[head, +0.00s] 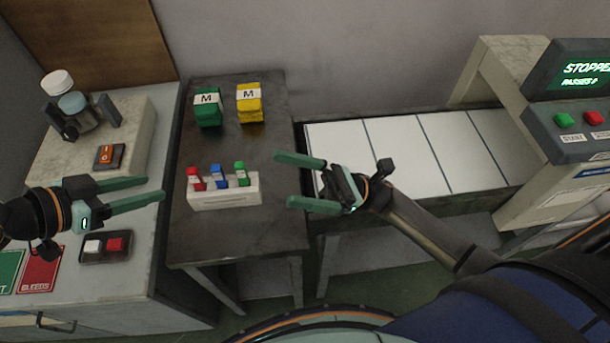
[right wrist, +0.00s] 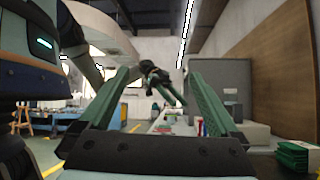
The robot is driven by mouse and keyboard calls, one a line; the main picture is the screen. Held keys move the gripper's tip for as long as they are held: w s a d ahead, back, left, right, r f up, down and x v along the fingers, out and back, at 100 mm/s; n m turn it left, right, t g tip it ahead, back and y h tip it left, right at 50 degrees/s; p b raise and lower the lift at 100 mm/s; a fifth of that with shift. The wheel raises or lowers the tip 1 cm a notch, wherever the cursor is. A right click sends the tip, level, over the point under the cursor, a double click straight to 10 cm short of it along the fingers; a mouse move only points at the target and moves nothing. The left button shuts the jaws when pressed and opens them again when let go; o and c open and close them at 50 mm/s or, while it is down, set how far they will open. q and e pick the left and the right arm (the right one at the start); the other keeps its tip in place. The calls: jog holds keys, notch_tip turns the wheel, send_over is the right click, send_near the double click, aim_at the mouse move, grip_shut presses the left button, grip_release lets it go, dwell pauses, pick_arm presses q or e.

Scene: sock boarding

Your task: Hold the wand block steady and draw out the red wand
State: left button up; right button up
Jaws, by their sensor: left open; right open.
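The white wand block (head: 225,193) stands on the dark table, with three wands upright in it. The red wand (head: 195,179) is at its left end, the blue wand (head: 217,176) in the middle and the green wand (head: 241,174) at the right. My left gripper (head: 150,193) is open and empty, to the left of the block and apart from it. My right gripper (head: 285,180) is open and empty, to the right of the block, its fingers pointing left. In the right wrist view its two fingers (right wrist: 165,90) are spread, with my other arm visible beyond.
A green stack (head: 208,114) and a yellow stack (head: 250,108), both marked M, sit behind the block on the dark table (head: 240,240). A conveyor (head: 400,150) and a control panel (head: 575,115) lie to the right. A bench with switches (head: 107,246) is on the left.

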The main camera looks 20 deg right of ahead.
aim_at(259, 183)
jog(key=w+d+f+h, duration=0.1)
jog(key=w+f+h, duration=0.1)
jog(key=f, duration=0.2)
jog(key=w+d+f+h, duration=0.2)
jog(key=w+f+h, duration=0.1)
jog(key=f, duration=0.2)
jog(key=w+d+f+t+h, duration=0.1)
jog(key=w+f+h, duration=0.1)
jog(key=w+f, duration=0.1)
jog(key=shift+d+f+m+h, duration=0.15)
jog(key=shift+f+h, duration=0.05)
jog(key=shift+f, duration=0.25)
jog(key=shift+d+f+m+h, duration=0.1)
jog(key=shift+f+m+h, duration=0.1)
jog(key=shift+f, duration=0.25)
jog(key=x, duration=1.2)
jog(key=shift+a, duration=0.15)
grip_shut()
